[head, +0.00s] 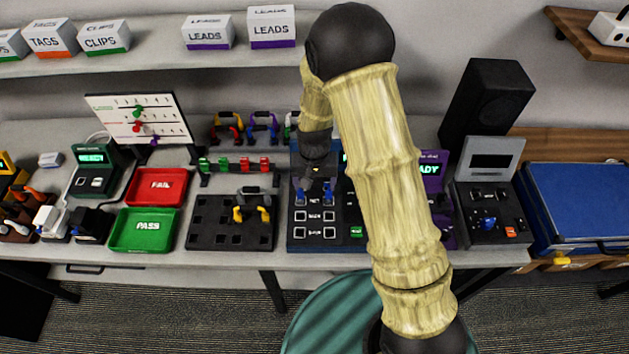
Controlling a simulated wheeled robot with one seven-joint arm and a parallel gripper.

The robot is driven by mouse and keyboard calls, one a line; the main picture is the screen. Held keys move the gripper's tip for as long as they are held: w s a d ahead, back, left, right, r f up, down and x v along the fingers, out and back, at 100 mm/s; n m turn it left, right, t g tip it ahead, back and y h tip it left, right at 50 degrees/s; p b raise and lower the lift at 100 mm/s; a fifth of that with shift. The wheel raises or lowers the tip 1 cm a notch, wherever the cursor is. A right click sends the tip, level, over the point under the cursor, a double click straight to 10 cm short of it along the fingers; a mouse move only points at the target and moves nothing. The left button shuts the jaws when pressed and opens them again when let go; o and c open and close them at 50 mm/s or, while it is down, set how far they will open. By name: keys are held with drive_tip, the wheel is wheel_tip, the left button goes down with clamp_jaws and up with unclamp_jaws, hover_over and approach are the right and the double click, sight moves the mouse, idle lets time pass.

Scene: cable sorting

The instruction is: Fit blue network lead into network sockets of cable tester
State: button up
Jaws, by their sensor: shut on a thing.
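The cable tester (296,243) is a dark panel at the middle of the bench, with rows of paired light-rimmed sockets. The network sockets (315,201) are the top row in view, marked with a "NET"-like label. My gripper (316,182) points down over this row and is shut on the blue network lead (328,192). The lead's two blue plugs show below and either side of the gripper, at the top-row sockets. I cannot tell whether they are seated or just above. The lead's middle is hidden by the gripper, and my arm covers the tester's right part.
A black holder (203,239) with a yellow lead stands left of the tester. Red FAIL (157,187) and green PASS (144,231) trays lie further left. A rack (240,180) with coloured plugs and hanging leads stands behind. A grey device (489,200) is on the right.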

drive_tip(key=shift+f, duration=0.25)
drive_tip(key=shift+s, duration=0.15)
drive_tip(key=shift+f, duration=0.1)
idle(0.4)
drive_tip(key=o, duration=1)
drive_tip(key=shift+o, duration=0.2)
drive_tip(key=shift+r+p, duration=2.85)
drive_tip(key=shift+r, duration=1.15)
